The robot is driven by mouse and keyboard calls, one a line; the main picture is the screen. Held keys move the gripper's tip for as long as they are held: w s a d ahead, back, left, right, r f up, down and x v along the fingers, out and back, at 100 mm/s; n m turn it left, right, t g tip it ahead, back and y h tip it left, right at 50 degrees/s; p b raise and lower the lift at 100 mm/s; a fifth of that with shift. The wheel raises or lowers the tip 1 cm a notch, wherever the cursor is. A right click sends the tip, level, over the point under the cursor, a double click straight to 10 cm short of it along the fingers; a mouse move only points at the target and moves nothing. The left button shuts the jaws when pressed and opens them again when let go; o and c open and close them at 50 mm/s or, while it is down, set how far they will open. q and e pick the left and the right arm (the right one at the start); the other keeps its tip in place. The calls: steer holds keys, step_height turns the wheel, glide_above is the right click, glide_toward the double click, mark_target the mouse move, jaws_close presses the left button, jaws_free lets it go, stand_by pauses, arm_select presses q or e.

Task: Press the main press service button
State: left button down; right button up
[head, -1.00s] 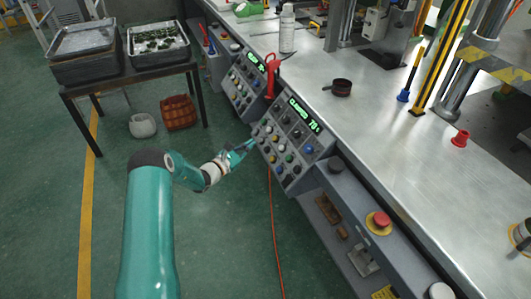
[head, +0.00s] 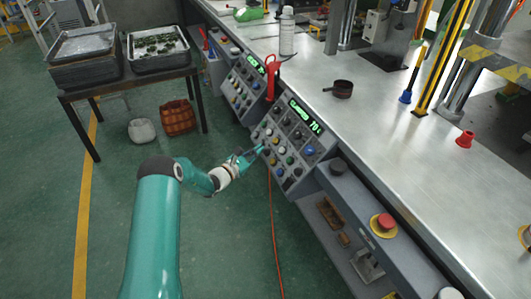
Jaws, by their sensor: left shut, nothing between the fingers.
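The near control panel (head: 301,124) is a sloped grey box on the bench front, with a green lit display (head: 305,115) and rows of small buttons in several colours. A blue button (head: 308,150) sits at its lower right. Labels are too small to read, so I cannot tell which is the service button. My left gripper (head: 259,149) is shut and empty, its tip at the panel's lower left buttons. I cannot tell whether it touches one; the fingers hide part of that area. My right gripper is not in view.
A second control panel (head: 244,86) stands farther left. A red emergency button (head: 385,222) on a yellow base is at the right on the bench front. A red-handled tool (head: 272,77) stands between the panels. An orange cable (head: 273,225) runs along the open green floor.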

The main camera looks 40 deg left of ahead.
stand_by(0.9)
arm_select(q)
steer(key=shift+w+d+f+b, duration=0.2)
steer(key=shift+w+b, duration=0.1)
steer(key=shift+b, duration=0.25)
